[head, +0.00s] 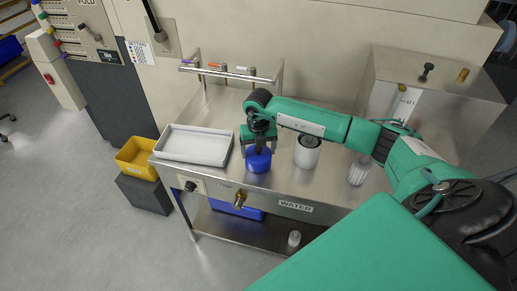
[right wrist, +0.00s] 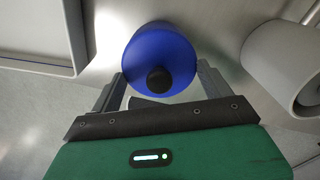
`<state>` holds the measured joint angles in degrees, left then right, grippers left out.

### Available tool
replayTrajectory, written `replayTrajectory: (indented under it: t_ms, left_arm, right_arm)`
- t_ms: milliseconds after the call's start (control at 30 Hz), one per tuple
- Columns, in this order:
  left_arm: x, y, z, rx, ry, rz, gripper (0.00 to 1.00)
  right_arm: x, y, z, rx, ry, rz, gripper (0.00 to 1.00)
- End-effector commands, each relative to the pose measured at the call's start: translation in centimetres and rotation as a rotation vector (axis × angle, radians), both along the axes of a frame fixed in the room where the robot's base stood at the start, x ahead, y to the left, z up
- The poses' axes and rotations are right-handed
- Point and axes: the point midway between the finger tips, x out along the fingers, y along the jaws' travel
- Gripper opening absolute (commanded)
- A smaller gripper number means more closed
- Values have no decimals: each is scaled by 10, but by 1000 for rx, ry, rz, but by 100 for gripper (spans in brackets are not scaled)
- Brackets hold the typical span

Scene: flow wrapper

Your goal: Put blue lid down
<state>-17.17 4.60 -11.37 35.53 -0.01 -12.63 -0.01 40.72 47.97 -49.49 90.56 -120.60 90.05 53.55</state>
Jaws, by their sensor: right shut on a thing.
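The blue lid (head: 258,161) is round, with a black knob on its top. In the head view it is at the front part of the steel table (head: 213,183), right of the white tray. My right gripper (head: 258,146) points down over it. In the right wrist view the blue lid (right wrist: 160,62) sits between the fingers of my right gripper (right wrist: 160,85), which is shut on it. I cannot tell whether the lid touches the table. My left gripper is not in view.
A white tray (head: 195,144) lies left of the lid. A white cylindrical container (head: 307,153) stands close on the right, with a clear ribbed cup (head: 358,174) further right. A tap (head: 240,199) sticks out at the front edge. A rail (head: 225,73) runs behind.

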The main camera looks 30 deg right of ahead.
Motion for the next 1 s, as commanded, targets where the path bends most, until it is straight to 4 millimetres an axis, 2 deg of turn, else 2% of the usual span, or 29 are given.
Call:
replayTrajectory:
  t_ms: [67, 100, 167, 367, 533, 1000]
  left_arm:
    - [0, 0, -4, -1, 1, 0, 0]
    - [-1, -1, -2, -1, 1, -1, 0]
    - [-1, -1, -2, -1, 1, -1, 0]
    - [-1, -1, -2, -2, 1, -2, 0]
    - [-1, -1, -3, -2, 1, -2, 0]
    - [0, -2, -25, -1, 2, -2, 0]
  right_arm:
    - [0, 0, -4, 0, 0, 0, 57]
    - [0, 0, -2, 0, 0, 0, 88]
    - [0, 0, -2, 0, 0, 0, 100]
    - [0, 0, -2, 0, 0, 0, 100]
    - [1, 0, 7, 0, -2, 0, 100]
    - [1, 0, 100, 0, -3, 1, 100]
